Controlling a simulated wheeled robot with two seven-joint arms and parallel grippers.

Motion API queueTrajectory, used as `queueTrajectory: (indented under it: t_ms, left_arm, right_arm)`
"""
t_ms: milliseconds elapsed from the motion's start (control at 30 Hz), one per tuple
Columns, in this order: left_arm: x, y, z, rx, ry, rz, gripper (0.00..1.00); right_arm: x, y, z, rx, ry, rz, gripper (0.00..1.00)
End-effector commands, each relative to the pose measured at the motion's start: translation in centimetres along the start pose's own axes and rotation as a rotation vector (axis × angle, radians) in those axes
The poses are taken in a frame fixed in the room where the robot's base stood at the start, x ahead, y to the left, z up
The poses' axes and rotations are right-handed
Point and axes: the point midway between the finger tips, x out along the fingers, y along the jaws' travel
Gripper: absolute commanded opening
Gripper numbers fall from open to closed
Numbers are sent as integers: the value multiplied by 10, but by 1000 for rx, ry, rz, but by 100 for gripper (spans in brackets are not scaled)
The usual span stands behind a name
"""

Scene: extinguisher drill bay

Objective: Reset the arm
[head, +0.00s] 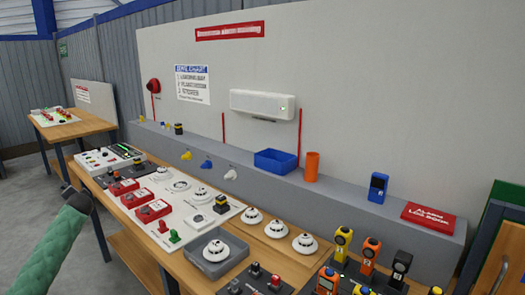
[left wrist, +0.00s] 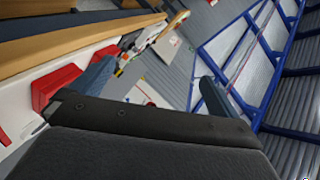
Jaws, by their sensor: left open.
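My left arm comes in from the left edge of the head view in a green sleeve. Its dark gripper (head: 77,197) is at the left front side of the workbench (head: 150,238), near the red call-point boxes (head: 124,187). In the left wrist view the two fingers of my left gripper (left wrist: 153,80) stand wide apart with nothing held between them. Red boxes (left wrist: 62,82) on a white panel show just left of the left finger there. My right arm and right gripper show in neither view.
The bench carries white detectors (head: 213,251), a control panel (head: 110,160) and several yellow, orange and black handheld devices (head: 371,247). A grey ledge behind holds a blue bin (head: 276,161), an orange cup (head: 312,166) and a red log book (head: 428,217). Floor is open at left.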

Motion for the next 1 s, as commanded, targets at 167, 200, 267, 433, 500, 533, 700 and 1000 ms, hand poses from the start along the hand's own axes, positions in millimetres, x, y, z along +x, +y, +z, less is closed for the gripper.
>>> queueTrajectory:
  t_ms: [167,200,267,433,500,533,700,1000]
  left_arm:
    - [-4,23,33,-122,-182,109,100]
    - [-6,27,38,-141,-215,128,100]
    - [-9,33,46,-168,-260,155,100]
    - [-18,49,64,-230,-377,224,100]
    - [-22,55,70,-251,-423,250,100]
    - [-24,58,73,-260,-442,262,100]
    - [-39,102,80,-236,-441,300,100]
    - [-78,194,98,-188,-438,382,100]
  right_arm:
    - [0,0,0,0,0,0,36]
    - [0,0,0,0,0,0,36]
    - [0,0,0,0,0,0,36]
    - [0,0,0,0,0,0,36]
    - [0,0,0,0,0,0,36]
    - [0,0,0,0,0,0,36]
    - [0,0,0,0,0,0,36]
    - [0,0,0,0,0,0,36]
